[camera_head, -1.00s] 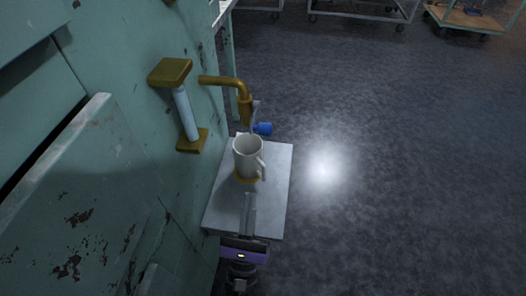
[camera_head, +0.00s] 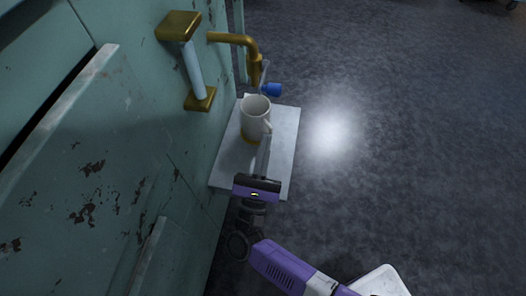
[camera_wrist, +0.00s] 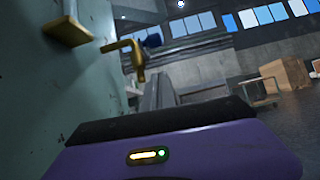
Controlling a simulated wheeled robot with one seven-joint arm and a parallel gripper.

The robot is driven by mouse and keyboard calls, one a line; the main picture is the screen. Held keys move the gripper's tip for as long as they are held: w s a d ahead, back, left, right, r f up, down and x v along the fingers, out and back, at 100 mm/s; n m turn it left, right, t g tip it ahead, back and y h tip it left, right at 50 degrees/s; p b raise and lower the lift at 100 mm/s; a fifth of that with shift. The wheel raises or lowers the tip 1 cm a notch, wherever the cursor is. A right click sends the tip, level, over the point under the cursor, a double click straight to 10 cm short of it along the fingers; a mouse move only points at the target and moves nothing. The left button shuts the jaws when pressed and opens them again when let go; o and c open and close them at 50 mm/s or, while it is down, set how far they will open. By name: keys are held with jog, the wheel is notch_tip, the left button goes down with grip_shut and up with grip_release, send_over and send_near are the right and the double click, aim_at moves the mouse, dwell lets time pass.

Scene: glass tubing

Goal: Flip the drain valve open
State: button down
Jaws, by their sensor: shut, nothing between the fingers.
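The drain valve's blue handle (camera_head: 271,89) sits at the lower end of a bent brass pipe (camera_head: 237,38) that comes out of the green wall. The blue handle also shows in the wrist view (camera_wrist: 153,41), beyond my fingers and close to the brass pipe (camera_wrist: 123,45). My gripper (camera_head: 265,142) is shut and empty. In the head view its fingers point toward the valve and lie just below the handle side of the white mug, apart from the blue handle. Whether the fingers touch the mug cannot be told.
A white mug (camera_head: 255,118) stands upright on a pale shelf (camera_head: 285,125) below the pipe outlet. A glass tube (camera_head: 193,70) between two brass fittings is on the wall to the left. Open floor lies to the right. Carts and boxes (camera_wrist: 284,75) are far off.

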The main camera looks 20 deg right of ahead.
jog(key=w+d+r, duration=0.3)
jog(key=r, duration=0.4)
jog(key=shift+w+p, duration=0.3)
jog(key=shift+p, duration=0.05)
jog(key=shift+r+p, duration=0.15)
jog(key=shift+p, duration=0.2)
jog(key=shift+s+r+p, duration=0.1)
jog(key=shift+r+p, duration=0.1)
jog(key=shift+p, duration=0.3)
